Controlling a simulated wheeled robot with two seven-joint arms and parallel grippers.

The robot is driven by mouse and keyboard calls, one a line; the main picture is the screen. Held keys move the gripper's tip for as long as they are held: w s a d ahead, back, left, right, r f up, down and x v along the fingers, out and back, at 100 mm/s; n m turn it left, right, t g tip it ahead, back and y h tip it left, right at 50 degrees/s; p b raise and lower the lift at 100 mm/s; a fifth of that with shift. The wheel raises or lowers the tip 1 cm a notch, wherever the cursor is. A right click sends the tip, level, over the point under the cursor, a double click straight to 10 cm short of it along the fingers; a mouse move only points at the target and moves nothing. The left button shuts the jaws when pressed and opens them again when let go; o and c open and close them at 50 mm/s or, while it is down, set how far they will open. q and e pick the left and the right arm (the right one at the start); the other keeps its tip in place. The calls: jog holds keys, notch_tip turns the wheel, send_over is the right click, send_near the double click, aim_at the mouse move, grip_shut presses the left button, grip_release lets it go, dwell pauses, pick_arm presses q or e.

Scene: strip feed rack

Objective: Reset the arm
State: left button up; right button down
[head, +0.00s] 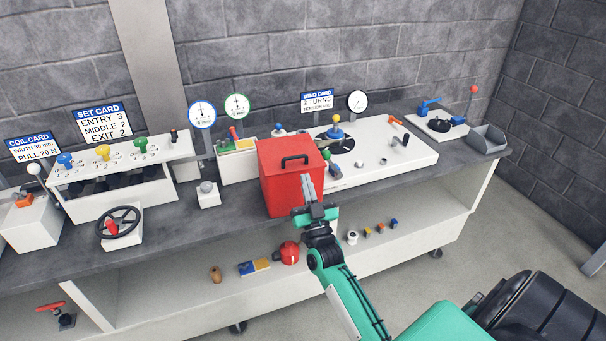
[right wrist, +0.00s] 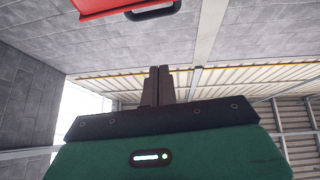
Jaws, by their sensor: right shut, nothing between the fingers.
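My right gripper (head: 307,188) is shut and empty. In the head view it points up in front of the red box (head: 283,190), which has a black handle on its top. I cannot tell from this view whether it touches the box. In the right wrist view the two dark fingers (right wrist: 158,72) are together with nothing between them. My left gripper is not in view.
The grey bench (head: 235,213) carries a white knob rack (head: 110,188), a handwheel (head: 118,223), a white machine plate (head: 400,163) and a grey bin (head: 487,138). A lower shelf (head: 205,292) holds a red ball-shaped item (head: 290,253) and small blocks.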

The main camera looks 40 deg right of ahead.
jog(key=s+a+f+n+g+y, duration=0.1)
jog(key=a+f+n+g+y, duration=0.15)
jog(key=f, duration=1.05)
jog(key=a+f+n+g+y, duration=0.1)
jog(key=a+f+g+y, duration=0.2)
jog(key=f, duration=0.9)
jog(key=s+a+f+g+y, duration=0.15)
jog(key=s+f, duration=0.25)
jog(key=f, duration=0.5)
jog(key=s+a+f+g, duration=0.3)
jog(key=s+f, duration=0.1)
jog(key=f, duration=0.4)
jog(key=s+a+f+n+g+y, duration=0.1)
jog(key=s+a+f+g, duration=0.15)
jog(key=s+f, duration=0.65)
jog(key=s+a+f+n+g, duration=0.1)
jog(key=s+f+g, duration=0.3)
jog(key=s+f, duration=0.5)
jog(key=s+f+g, duration=0.3)
jog(key=s+f, duration=0.1)
jog(key=s, duration=0.8)
jog(key=s+f+g, duration=0.3)
jog(key=s+f, duration=0.1)
jog(key=s, duration=0.9)
jog(key=shift+d, duration=0.25)
jog(key=shift+f+n, duration=0.1)
jog(key=shift+n, duration=0.15)
